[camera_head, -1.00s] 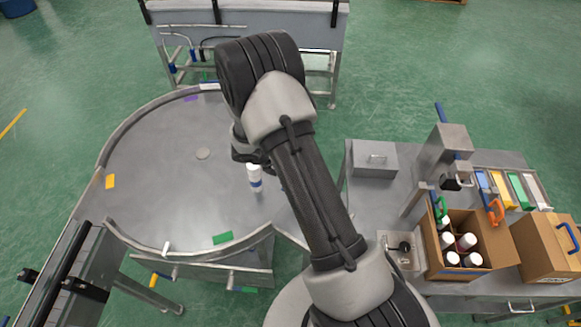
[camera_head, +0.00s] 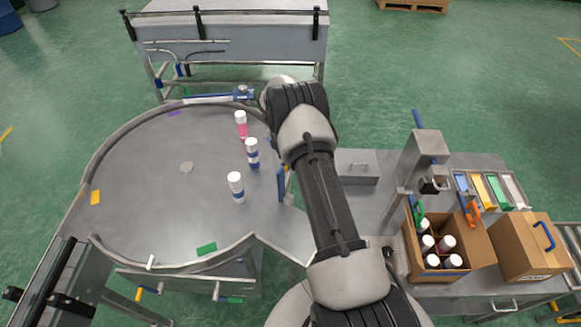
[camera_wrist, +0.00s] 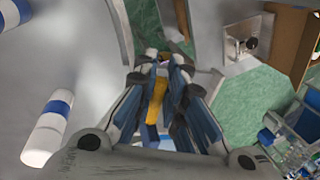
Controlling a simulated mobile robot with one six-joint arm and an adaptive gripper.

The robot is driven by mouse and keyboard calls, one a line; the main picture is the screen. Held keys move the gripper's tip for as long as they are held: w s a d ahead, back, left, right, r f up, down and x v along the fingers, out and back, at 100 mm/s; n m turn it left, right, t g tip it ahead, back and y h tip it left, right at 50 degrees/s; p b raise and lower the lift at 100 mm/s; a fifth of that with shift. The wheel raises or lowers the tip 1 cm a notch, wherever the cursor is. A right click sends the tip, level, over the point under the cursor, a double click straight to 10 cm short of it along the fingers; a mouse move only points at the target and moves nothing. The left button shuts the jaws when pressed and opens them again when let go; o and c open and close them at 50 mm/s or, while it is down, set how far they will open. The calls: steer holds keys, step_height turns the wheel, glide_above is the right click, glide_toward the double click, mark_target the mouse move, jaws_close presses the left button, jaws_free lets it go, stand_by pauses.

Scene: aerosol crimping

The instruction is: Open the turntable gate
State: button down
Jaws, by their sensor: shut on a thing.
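My gripper (camera_wrist: 162,85) is shut on a narrow yellow-orange piece (camera_wrist: 157,100) between its fingers in the wrist view. I cannot tell for certain that this piece belongs to the turntable gate. In the head view my arm hides most of my gripper, at the right side of the round grey turntable (camera_head: 140,190). A blue upright piece (camera_head: 282,184) shows beside my arm, where the turntable meets the side table; whether it is gate or finger is unclear. Three cans stand on the turntable: one pink-banded (camera_head: 241,126) and two blue-banded (camera_head: 252,154) (camera_head: 236,188).
The side table holds an open carton (camera_head: 476,252) with several cans, a closed carton (camera_head: 535,248), a crimping stand (camera_head: 422,155) and coloured trays (camera_head: 490,190). A raised rim (camera_head: 95,160) borders the turntable.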

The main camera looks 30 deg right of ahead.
steer(key=shift+d+f, duration=0.15)
stand_by(0.3)
steer(key=c, duration=1.6)
jaws_free()
steer(key=shift+c, duration=0.2)
steer(key=v, duration=1.2)
steer(key=shift+w, duration=0.1)
